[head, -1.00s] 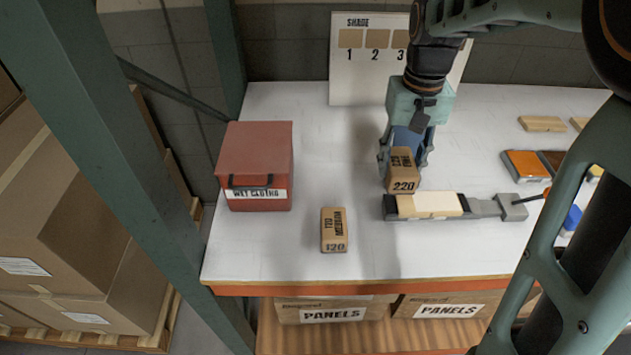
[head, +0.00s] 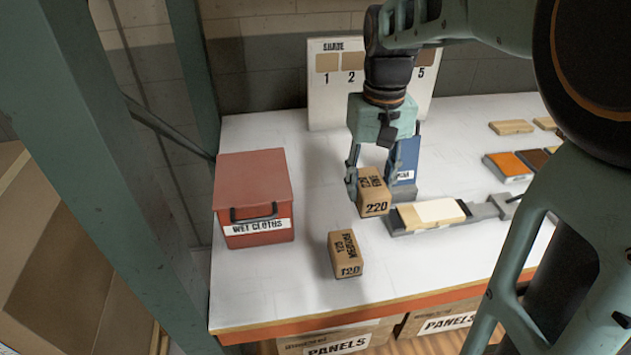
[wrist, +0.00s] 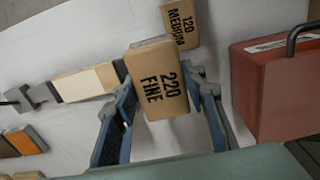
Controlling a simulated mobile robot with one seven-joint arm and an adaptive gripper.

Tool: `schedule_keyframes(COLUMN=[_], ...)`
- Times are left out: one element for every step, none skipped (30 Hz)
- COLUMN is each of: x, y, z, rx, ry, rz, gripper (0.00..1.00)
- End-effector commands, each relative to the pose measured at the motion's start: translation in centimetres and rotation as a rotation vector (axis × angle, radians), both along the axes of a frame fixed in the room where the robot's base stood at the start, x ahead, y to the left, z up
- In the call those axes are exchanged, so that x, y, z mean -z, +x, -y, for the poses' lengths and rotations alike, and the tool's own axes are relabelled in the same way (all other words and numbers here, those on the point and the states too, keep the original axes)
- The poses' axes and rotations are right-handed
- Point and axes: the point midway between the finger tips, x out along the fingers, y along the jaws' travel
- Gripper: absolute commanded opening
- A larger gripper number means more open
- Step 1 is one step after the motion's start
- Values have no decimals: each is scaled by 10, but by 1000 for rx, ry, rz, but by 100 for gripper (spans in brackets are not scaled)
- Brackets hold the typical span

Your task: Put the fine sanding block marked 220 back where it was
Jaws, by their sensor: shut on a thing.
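The fine sanding block marked 220 (head: 373,193) is a tan block held in my gripper (head: 372,190), above the white table. In the wrist view the 220 block (wrist: 158,80) sits between the two fingers (wrist: 163,108), its label "220 FINE" facing the camera. In the head view it hangs left of the clamp holding a pale wood piece and behind the other block. The medium block marked 120 (head: 346,254) stands on the table near the front edge; it also shows in the wrist view (wrist: 180,22), beyond the 220 block.
A red wet cloths box (head: 252,200) stands at the left. A grey clamp (head: 480,212) holds a pale wood piece (head: 432,213) at the right. A shade board (head: 325,95) and a blue item (head: 407,160) are behind. Clear table lies between the red box and my gripper.

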Motion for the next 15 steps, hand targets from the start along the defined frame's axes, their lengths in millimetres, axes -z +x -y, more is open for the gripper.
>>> schedule_keyframes(x=[0,0,0,0,1,3,4,6,9,12,14,18,20,23,26], y=[0,-1,-1,0,1,4,7,11,17,22,27,34,39,44,51], z=[1,2,2,1,1,-1,-3,-5,-9,-12,-15,-19,-22,-25,-29], rx=[1,2,2,2,2,1,1,1,0,0,-1,-1,0,0,0], ry=[0,0,0,0,0,0,0,0,0,0,0,-1,-1,-1,0], rz=[1,1,1,1,0,-1,-2,-1,-2,-2,-2,-4,-3,-3,-2], gripper=[16,16,16,16,16,16,16,16,16,16,16,16,16,16,16])
